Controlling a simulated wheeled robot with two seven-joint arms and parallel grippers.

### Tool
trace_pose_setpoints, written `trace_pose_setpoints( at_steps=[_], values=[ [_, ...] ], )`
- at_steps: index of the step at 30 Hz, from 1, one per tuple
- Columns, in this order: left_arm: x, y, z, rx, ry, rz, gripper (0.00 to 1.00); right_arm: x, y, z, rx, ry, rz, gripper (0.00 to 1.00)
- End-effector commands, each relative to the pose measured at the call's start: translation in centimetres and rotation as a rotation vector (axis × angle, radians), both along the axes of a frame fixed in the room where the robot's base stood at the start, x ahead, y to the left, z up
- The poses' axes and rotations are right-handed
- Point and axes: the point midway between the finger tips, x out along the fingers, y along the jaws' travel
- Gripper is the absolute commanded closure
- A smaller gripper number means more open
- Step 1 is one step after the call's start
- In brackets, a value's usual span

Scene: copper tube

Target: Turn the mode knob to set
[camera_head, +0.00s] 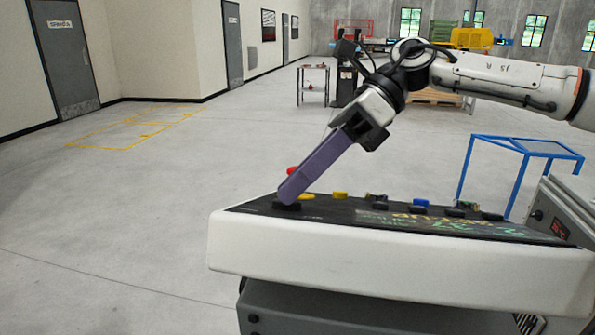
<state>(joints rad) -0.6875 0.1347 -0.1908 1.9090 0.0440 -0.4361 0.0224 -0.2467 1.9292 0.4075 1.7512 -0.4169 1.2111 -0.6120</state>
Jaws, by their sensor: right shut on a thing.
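A white sloped console with a dark top face (340,210) stands in front of me. A low black knob (287,206) sits at the left end of this face. I take it for the mode knob, but its label and pointer cannot be read. My right gripper (288,194) reaches down from the upper right, its long purple fingers tilted to the lower left. Its fingertips are shut on the black knob and cover much of it. My left gripper is not in view.
A red button (292,170), yellow buttons (340,195), a blue button (420,203) and other black knobs (492,216) stand along the panel. A grey box (560,215) is at its right end. A blue frame (520,150) stands behind. Floor at left is clear.

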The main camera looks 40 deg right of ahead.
Motion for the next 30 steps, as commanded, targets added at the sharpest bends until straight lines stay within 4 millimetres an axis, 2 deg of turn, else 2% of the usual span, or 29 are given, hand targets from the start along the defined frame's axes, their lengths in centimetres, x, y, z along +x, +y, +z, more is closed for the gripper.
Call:
trace_pose_setpoints(
  at_steps=[15, 30],
  values=[
    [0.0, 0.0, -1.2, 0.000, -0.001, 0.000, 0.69, 0.5, -0.2, -0.4, 0.109, -0.126, 0.379, 0.90],
    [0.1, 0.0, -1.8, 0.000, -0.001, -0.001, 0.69, 0.6, -0.2, -0.3, 0.142, -0.173, 0.505, 0.90]
  ],
)
